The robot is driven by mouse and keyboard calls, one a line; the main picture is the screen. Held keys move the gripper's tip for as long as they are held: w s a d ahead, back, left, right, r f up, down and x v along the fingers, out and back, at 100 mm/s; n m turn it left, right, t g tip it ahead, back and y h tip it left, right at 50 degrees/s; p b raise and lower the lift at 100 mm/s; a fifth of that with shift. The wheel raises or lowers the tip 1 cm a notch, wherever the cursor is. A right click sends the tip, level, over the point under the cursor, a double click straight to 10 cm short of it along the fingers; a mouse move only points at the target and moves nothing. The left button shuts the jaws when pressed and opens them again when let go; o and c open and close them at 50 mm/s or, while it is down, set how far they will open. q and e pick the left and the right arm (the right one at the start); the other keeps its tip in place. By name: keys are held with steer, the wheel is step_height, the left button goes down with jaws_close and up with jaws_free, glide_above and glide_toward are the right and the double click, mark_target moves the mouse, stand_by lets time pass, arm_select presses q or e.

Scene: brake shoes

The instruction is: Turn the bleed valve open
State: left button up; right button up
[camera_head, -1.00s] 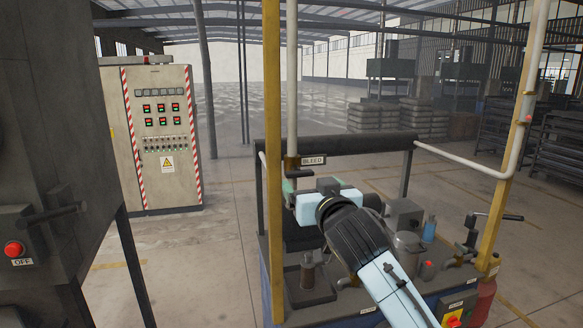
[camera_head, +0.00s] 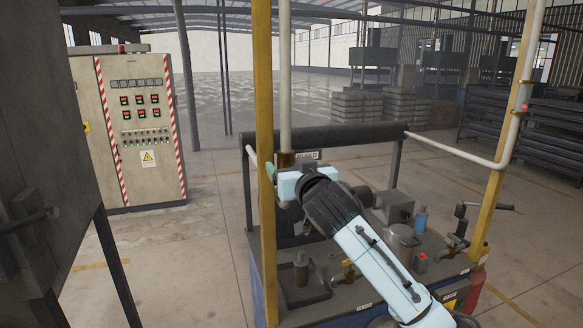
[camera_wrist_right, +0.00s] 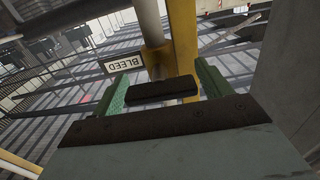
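The bleed valve's brass-coloured body (camera_head: 286,159) sits at the lower end of a vertical pale pipe (camera_head: 285,90), beside a BLEED label (camera_head: 314,155). In the right wrist view the label (camera_wrist_right: 125,64) shows upside down, left of the valve body (camera_wrist_right: 157,62). My right gripper (camera_head: 272,174) is just below the valve in the head view, its arm hiding part of the label. In the wrist view its green fingers (camera_wrist_right: 164,88) are apart, with a dark bar (camera_wrist_right: 162,90), apparently the valve handle, between them. I cannot tell whether they touch it. My left gripper is not in view.
A yellow post (camera_head: 264,90) stands close beside the valve, and another (camera_head: 489,190) stands at the right. A dark crossbar (camera_head: 365,132) runs behind.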

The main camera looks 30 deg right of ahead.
steer(key=c, duration=0.8)
steer(key=shift+o, duration=0.2)
steer(key=shift+n, duration=0.5)
steer(key=n, duration=0.3)
steer(key=shift+n, duration=0.4)
steer(key=n, duration=0.4)
steer(key=shift+a+n, duration=0.1)
steer(key=shift+n, duration=0.2)
steer(key=n, duration=0.8)
steer(key=shift+f, duration=0.1)
steer(key=shift+n, duration=0.5)
